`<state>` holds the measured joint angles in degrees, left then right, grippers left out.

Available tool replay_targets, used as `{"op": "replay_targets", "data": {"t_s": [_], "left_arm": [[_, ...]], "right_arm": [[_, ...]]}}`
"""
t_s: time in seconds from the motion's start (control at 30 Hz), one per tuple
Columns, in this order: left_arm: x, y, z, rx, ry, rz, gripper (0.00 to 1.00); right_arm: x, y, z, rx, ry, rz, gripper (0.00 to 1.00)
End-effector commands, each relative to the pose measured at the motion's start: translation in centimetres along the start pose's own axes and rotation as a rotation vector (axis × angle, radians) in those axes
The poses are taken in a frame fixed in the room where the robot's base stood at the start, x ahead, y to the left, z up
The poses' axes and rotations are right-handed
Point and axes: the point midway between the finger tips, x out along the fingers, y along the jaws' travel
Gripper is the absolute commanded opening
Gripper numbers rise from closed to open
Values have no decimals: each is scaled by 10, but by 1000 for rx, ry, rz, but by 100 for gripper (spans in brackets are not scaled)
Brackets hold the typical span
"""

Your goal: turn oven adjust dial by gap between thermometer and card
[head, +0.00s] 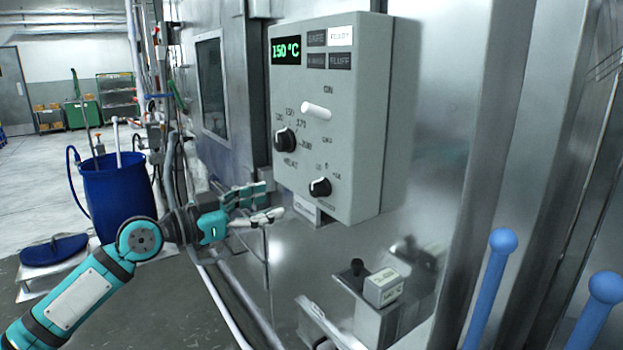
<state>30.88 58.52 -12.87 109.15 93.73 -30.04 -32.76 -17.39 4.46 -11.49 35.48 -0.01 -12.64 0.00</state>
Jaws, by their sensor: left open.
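The grey oven control box (350,170) hangs on the steel wall. Its green display (286,50) reads 150 °C. Beside it are several label plates; a white one (340,36) stands out, its text too small to read surely. The small black lower dial (320,187) has marks around it and looks like the adjust dial. A larger black dial (285,140) with a temperature scale sits above it. My left gripper (270,203) is open and empty, left of and below the lower dial, apart from it. My right gripper is out of view.
A white lever (316,110) sticks out of the box. Blue round-ended handles (503,241) rise at right. A blue barrel (117,195) stands at left.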

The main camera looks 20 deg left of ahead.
Motion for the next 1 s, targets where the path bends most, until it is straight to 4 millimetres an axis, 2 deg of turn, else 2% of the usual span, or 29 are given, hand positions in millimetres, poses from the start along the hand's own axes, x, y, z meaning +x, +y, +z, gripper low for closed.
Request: {"op": "replay_targets", "data": {"t_s": [0.03,0.2,0.4,0.5,0.7,0.97,1.0], "left_arm": [[12,-2,-8,-5,5,-1,57],[50,-2,-7,-5,4,0,57],[87,-1,-4,-4,2,-1,57],[99,-2,-2,-3,1,-2,57],[111,-1,1,-2,-1,-2,57],[111,-1,1,-1,-1,-2,57],[111,-1,1,-1,-1,-2,52]], "right_arm": [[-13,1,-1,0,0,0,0],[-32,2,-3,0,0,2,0],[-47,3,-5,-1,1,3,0],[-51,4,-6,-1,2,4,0],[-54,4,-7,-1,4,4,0],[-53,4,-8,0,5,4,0],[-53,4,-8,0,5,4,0]]}}
